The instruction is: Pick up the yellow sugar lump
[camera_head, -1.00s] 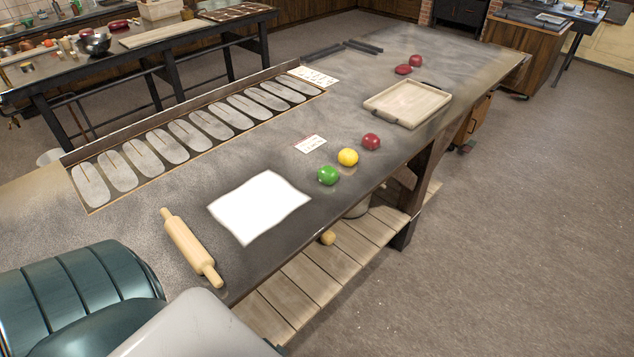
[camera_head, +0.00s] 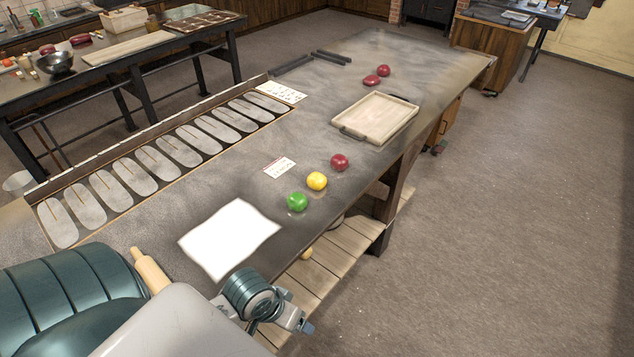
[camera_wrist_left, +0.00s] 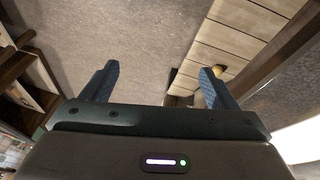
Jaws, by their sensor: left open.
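The yellow sugar lump (camera_head: 317,181), a round yellow ball, sits on the grey worktable (camera_head: 330,225) near its right edge. It is between a green lump (camera_head: 297,202) and a red lump (camera_head: 340,162), in a slanting row. My left gripper (camera_head: 280,328) is low in the head view, beside the table's right edge, nearer than the lumps and well apart from them. In the left wrist view its blue fingers (camera_wrist_left: 158,85) are spread wide with nothing between them. The yellow lump does not show in that view. My right gripper is not in view.
A white sheet (camera_head: 229,238) lies in front of the lumps. A rolling pin (camera_head: 150,268) is partly hidden behind my arm. A small card (camera_head: 279,167) and a wooden tray (camera_head: 372,118) are farther back. A slatted shelf (camera_head: 330,250) holds a small tan round object (camera_head: 306,253).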

